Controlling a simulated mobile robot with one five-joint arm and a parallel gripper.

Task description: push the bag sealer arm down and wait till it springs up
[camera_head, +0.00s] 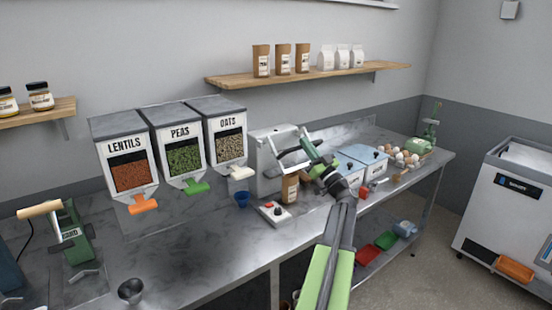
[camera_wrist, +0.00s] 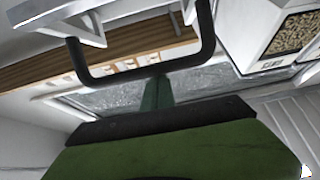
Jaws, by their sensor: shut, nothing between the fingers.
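The bag sealer (camera_head: 268,162) is a white machine on the steel counter behind my arm. Its arm is raised and ends in a dark U-shaped handle, which spans the upper part of the wrist view (camera_wrist: 145,78). My green gripper (camera_head: 308,147) is shut and empty, right at the handle. In the wrist view, my narrow shut fingers (camera_wrist: 158,92) reach up to the handle bar; I cannot tell whether they touch it. A brown pouch (camera_head: 290,188) stands upright below the handle, partly hidden by my gripper and arm.
Blue-lidded containers (camera_head: 365,160) stand to the right. A wall shelf (camera_head: 310,77) hangs above.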

